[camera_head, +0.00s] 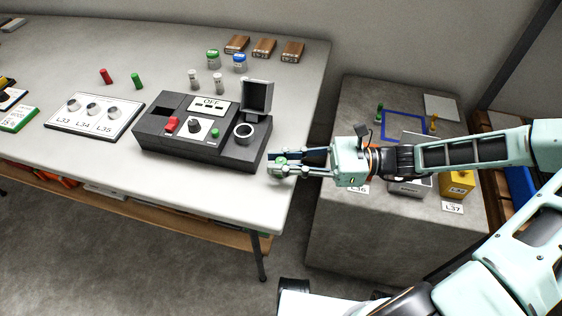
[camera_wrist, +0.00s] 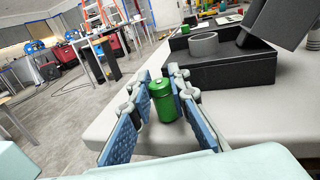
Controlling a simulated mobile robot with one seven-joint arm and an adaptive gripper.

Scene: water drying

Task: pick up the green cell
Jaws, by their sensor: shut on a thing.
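The green cell (camera_wrist: 164,103) is a small green cylinder with a rounded top, standing upright between the two blue-padded fingers of my gripper (camera_wrist: 162,97) in the wrist view. My gripper is shut on it. In the head view, the cell (camera_head: 281,161) shows as a green patch at the tips of my gripper (camera_head: 284,163), near the right edge of the white table (camera_head: 225,195). I cannot tell whether its base touches the tabletop.
A black device (camera_head: 190,145) with a raised lid and round socket (camera_head: 244,132) stands just left of my gripper. Red (camera_head: 105,76) and green (camera_head: 137,81) cylinders lie farther back. A grey stand (camera_head: 345,225) is at right. The table front is clear.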

